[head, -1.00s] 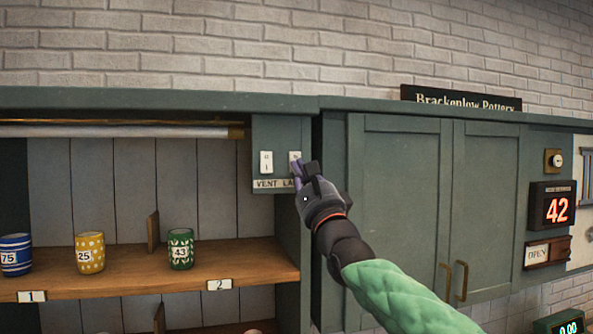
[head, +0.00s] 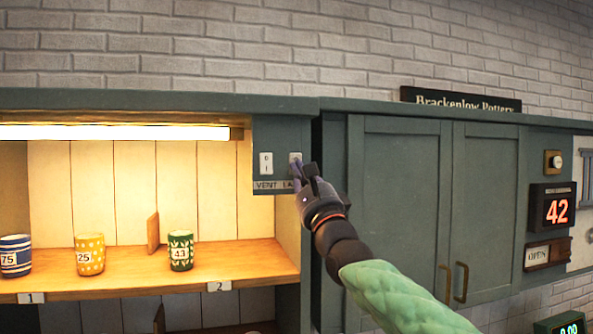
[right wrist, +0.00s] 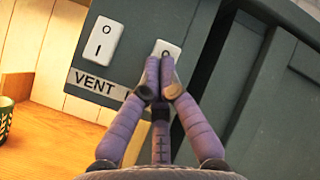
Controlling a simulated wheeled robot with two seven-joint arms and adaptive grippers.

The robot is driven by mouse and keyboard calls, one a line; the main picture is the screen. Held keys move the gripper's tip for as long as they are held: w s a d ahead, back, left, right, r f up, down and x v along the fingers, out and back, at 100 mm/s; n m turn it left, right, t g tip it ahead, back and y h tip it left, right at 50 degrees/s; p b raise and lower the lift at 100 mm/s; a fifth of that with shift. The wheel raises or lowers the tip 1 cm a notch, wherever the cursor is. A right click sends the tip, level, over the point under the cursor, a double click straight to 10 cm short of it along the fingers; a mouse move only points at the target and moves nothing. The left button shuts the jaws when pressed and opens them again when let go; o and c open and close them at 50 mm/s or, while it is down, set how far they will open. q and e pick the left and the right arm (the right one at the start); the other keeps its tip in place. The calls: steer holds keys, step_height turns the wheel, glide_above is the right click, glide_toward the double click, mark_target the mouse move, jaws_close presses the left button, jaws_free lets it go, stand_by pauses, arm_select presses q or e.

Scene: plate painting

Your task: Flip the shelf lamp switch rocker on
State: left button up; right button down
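The lamp switch rocker (head: 295,157) is a white rocker on the green panel, to the right of the vent switch rocker (head: 266,163). My right gripper (head: 298,168) is in front of the lamp rocker, fingers together, with its tips at the rocker's lower part. In the right wrist view the closed fingertips (right wrist: 160,65) cover the lower part of the lamp rocker (right wrist: 166,48), whose upper part shows a round mark. The shelf lamp (head: 115,132) is a long tube under the cabinet top and glows brightly. My left gripper is not in view.
The label plate (head: 270,185) below the switches is partly hidden by my gripper. A blue striped cup (head: 15,262), a yellow dotted cup (head: 90,262) and a green cup (head: 181,262) stand on the lit shelf (head: 130,275). A closed green cupboard (head: 400,200) is to the right.

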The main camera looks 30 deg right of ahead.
steer(key=shift+s, duration=0.1)
stand_by(0.3)
steer(key=shift+s+a+b, duration=0.15)
steer(key=shift+s+b, duration=0.2)
steer(key=shift+b, duration=0.15)
steer(key=shift+s, duration=0.25)
steer(key=s, duration=0.1)
steer(key=s+a+b, duration=0.1)
steer(key=s, duration=0.1)
steer(key=s+r+b, duration=0.1)
steer(key=shift+s+a, duration=0.15)
steer(key=shift+s, duration=0.25)
steer(key=shift+f, duration=0.1)
